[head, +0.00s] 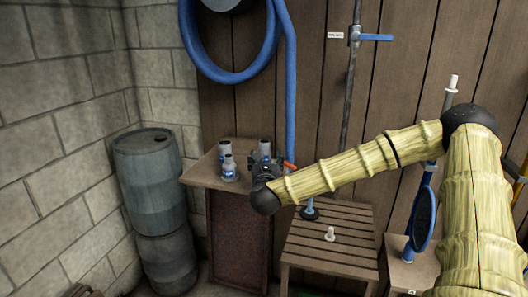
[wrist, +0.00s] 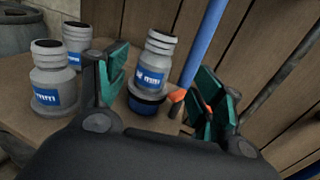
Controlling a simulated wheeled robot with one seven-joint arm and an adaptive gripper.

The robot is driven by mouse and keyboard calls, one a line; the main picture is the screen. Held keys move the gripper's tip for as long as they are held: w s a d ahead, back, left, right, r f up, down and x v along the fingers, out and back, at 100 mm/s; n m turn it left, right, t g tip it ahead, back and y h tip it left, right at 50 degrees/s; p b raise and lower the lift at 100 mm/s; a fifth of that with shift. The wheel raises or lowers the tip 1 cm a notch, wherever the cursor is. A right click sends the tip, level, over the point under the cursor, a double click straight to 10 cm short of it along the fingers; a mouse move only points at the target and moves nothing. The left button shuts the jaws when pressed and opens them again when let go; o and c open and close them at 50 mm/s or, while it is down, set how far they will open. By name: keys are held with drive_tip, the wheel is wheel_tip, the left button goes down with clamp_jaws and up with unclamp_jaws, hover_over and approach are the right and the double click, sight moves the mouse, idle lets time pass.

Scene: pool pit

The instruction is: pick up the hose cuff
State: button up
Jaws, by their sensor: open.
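Three grey stepped hose cuffs with blue labels stand on the wooden cabinet top. One cuff (wrist: 152,65) shows between my open fingers in the wrist view, upright on a dark blue round piece (wrist: 147,103). The other two cuffs (wrist: 50,80) (wrist: 75,42) stand left of my left finger. In the head view, the first cuff (head: 265,147) shows just beyond my gripper (head: 263,165), and the other cuffs (head: 229,169) (head: 224,148) stand to its left. My gripper (wrist: 162,75) is open and empty; I cannot tell whether a finger touches the cuff.
The cabinet top (head: 203,172) stands beside a blue-grey barrel (head: 149,177). A blue hose (head: 291,90) hangs behind, with an orange piece (wrist: 178,95) near my right finger. A slatted table (head: 330,255) with a small white fitting (head: 330,234) stands to the right.

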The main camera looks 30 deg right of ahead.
sight(264, 155)
drive_tip(key=shift+p+x, duration=1.1)
drive_tip(key=shift+x, duration=1.7)
drive_tip(key=shift+w+a+f, duration=0.15)
drive_tip(key=shift+a+f, duration=0.05)
drive_tip(key=shift+f, duration=0.05)
drive_tip(key=c, duration=1.1)
